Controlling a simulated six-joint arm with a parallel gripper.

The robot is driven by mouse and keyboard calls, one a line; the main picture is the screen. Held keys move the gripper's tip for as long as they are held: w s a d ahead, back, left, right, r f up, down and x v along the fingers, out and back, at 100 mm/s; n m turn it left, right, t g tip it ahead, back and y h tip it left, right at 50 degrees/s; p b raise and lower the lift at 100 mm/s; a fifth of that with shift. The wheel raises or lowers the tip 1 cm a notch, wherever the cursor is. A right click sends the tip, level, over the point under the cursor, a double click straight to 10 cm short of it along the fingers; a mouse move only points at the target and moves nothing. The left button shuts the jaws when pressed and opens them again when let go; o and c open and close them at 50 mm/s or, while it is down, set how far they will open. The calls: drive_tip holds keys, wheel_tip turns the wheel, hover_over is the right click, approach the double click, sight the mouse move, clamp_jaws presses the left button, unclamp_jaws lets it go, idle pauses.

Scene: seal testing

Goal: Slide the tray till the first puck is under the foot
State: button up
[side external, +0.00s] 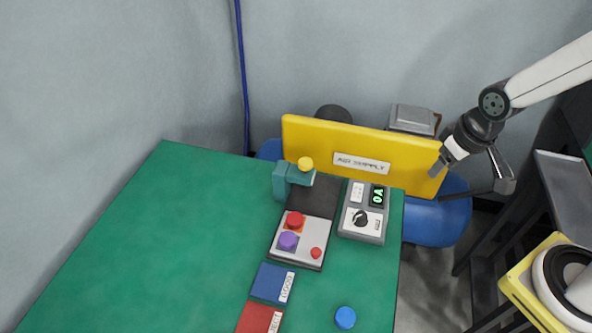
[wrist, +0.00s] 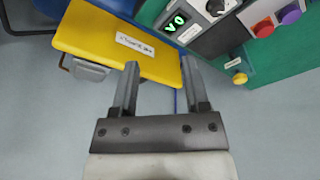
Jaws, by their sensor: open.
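The pale grey tray (side external: 292,257) lies on a dark track on the green table. It carries a red puck (side external: 295,219) at its far end, a purple puck (side external: 288,241) nearer, and a small red knob (side external: 316,253) near its front right. The teal foot stand (side external: 282,183) with a yellow top (side external: 305,163) stands at the track's far end. The red puck is on the near side of the foot, not beneath it. My gripper (side external: 437,170) is open and empty, off the table's right side by the yellow panel. Its parted fingers show in the wrist view (wrist: 160,65).
The yellow air supply panel (side external: 310,135) stands behind the table. A grey control box (side external: 348,226) with a dial and green display sits right of the track. Blue (side external: 268,281) and red (side external: 252,318) labelled pads and a blue puck (side external: 345,317) lie nearer. The left table is clear.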

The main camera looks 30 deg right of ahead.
drive_tip(key=shift+o, duration=0.7)
drive_tip(key=g, duration=0.3)
approach(316, 251)
drive_tip(key=shift+d+f, duration=0.35)
drive_tip(key=shift+d, duration=0.1)
drive_tip(key=shift+s+a+f, duration=0.2)
drive_tip(key=shift+a, duration=0.25)
drive_tip(key=shift+f, duration=0.1)
drive_tip(key=shift+f, duration=3.8)
